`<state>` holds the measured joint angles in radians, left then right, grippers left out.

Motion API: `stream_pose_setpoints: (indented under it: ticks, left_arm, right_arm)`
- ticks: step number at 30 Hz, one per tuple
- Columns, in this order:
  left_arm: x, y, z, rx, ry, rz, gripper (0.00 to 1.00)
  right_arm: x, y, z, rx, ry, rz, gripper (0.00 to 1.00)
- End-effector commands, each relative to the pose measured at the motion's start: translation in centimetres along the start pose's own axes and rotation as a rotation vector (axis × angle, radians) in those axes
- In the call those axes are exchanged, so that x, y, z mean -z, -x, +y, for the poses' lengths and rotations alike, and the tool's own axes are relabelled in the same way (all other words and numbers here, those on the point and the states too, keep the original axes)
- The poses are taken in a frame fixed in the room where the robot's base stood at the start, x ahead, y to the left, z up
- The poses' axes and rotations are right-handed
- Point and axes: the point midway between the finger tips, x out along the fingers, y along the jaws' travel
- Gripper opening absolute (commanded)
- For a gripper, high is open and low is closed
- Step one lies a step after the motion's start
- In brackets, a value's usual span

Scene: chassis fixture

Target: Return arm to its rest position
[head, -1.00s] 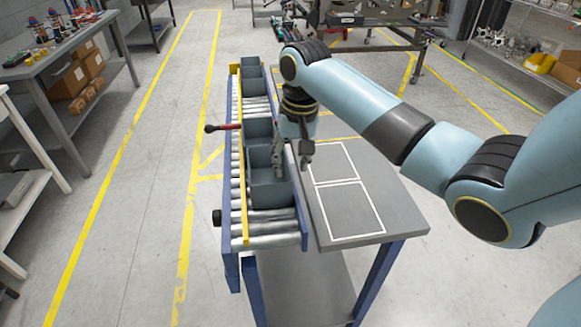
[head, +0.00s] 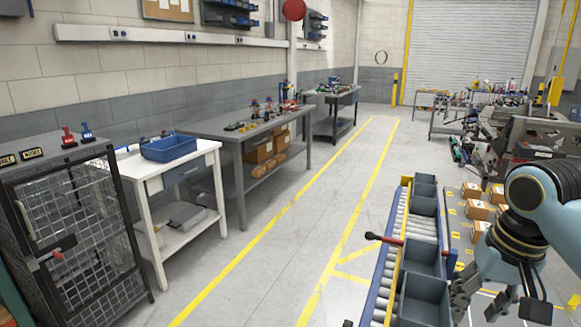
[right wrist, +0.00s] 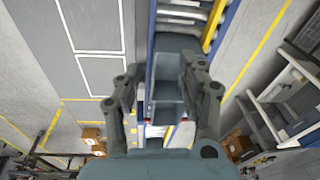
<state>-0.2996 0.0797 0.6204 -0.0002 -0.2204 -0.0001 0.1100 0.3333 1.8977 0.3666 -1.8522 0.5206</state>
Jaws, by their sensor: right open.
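My right gripper (head: 497,300) is at the lower right of the head view, beside the roller conveyor and its grey bins. Its fingers are spread and nothing is between them. In the right wrist view the open gripper (right wrist: 167,98) points down, with a grey bin (right wrist: 167,90) below and between its fingers. I cannot tell the height of the gripper above the bin. The blue right arm (head: 562,215) comes in from the right edge. My left gripper is in neither view.
Brown boxes (head: 476,209) lie beyond. A wire cage (head: 85,240), a white table (head: 205,150) and a grey bench (head: 235,128) line the left. The marked floor lane is clear.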

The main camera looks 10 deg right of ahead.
Motion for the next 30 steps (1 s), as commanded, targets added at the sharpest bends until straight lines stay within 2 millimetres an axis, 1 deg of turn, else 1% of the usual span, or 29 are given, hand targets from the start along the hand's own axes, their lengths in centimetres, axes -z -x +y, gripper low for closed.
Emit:
stream_pose_setpoints:
  ticks: [1, 3, 6, 9, 12, 18, 20, 21, 24, 29, 30]
  left_arm:
    - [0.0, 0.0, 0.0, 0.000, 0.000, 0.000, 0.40]
    - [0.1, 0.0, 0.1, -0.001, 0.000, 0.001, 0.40]
    - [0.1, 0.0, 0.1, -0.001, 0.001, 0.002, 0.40]
    - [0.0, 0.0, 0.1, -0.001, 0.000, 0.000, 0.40]
    - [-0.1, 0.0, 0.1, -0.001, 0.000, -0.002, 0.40]
    - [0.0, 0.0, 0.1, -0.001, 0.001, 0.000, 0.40]
    - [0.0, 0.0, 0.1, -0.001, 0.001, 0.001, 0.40]
    - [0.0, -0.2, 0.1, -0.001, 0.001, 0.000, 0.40]
    - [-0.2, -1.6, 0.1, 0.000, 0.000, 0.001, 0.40]
    - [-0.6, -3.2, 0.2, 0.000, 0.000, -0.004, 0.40]
    - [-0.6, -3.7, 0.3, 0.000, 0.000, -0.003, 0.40]
  right_arm:
    - [-2.9, -1.0, -0.1, 0.000, 0.060, 0.010, 0.40]
    - [-6.0, -1.6, -0.1, -0.003, 0.146, 0.041, 0.40]
    - [-9.4, -1.6, 0.1, -0.009, 0.240, 0.081, 0.40]
    - [-12.0, -1.2, 0.3, -0.016, 0.310, 0.112, 0.40]
    - [-14.2, -0.6, 0.7, -0.025, 0.367, 0.138, 0.40]
    - [-17.8, 1.2, 1.6, -0.050, 0.461, 0.183, 0.40]
    - [-18.7, 1.9, 1.9, -0.059, 0.486, 0.197, 0.40]
    - [-19.0, 1.6, 2.1, -0.066, 0.497, 0.201, 0.40]
    - [-18.5, -2.2, 2.2, -0.067, 0.492, 0.191, 0.40]
    - [-18.4, -7.6, 2.7, -0.070, 0.487, 0.175, 0.40]
    - [-18.5, -9.1, 2.8, -0.071, 0.486, 0.170, 0.40]
